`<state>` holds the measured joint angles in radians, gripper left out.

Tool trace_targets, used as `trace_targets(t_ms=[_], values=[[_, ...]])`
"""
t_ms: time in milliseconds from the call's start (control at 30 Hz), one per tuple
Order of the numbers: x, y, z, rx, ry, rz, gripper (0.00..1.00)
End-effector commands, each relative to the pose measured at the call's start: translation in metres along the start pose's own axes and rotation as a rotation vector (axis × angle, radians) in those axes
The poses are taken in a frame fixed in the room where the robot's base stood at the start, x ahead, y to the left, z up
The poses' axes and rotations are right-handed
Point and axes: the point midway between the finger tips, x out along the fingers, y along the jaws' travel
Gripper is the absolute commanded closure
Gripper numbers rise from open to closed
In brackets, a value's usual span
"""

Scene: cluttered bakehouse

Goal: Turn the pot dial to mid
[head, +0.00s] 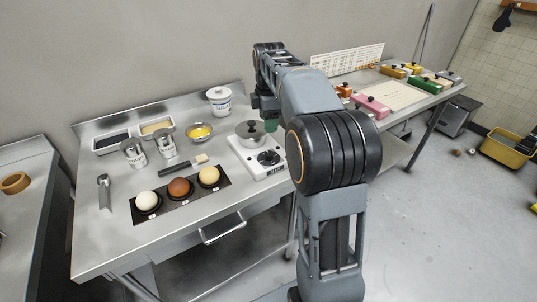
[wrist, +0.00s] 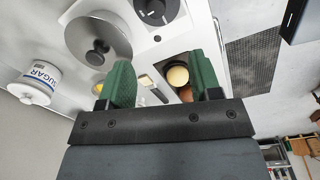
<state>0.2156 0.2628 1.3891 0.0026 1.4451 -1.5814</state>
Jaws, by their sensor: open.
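The pot (head: 250,131), grey with a lidded top and dark knob, sits on a white hot plate unit (head: 245,150). It also shows in the wrist view (wrist: 92,25). A round black dial (head: 268,158) with light marks is on the unit's front part; in the wrist view the dial (wrist: 153,9) is cut by the top edge. I cannot read its setting clearly. My gripper (wrist: 163,84) has green fingers spread apart with nothing between them. In the head view the gripper (head: 271,125) is partly hidden by my arm, beside the pot and behind the dial.
A black tray (head: 168,209) with three balls lies in front left. A brush (head: 183,165), a yellow bowl (head: 199,133), metal cans and a sugar jar (head: 219,101) stand nearby. A second table (head: 400,97) with coloured blocks is at right.

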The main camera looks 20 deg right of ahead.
Motion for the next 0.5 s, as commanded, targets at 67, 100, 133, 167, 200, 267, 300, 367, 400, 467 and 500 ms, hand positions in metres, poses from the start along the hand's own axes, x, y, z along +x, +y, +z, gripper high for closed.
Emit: trace_targets(t_ms=[67,100,133,167,200,267,300,367,400,467,500], values=[[0.006,0.005,0.003,-0.036,0.000,-0.010,0.42],[0.009,0.006,0.004,-0.047,0.000,-0.012,0.42],[0.012,0.007,0.004,-0.053,0.000,-0.013,0.42],[0.016,0.007,0.004,-0.057,0.000,-0.013,0.42],[0.022,0.007,0.005,-0.059,0.000,-0.015,0.42],[0.032,0.007,0.004,-0.060,0.000,-0.015,0.42],[0.040,0.007,0.004,-0.059,0.000,-0.015,0.42],[0.052,0.007,0.004,-0.059,0.000,-0.015,0.42],[0.060,0.006,0.004,-0.059,0.000,-0.016,0.42],[0.072,0.006,0.004,-0.059,0.000,-0.016,0.42],[0.079,0.006,0.004,-0.058,0.000,-0.014,0.42]])
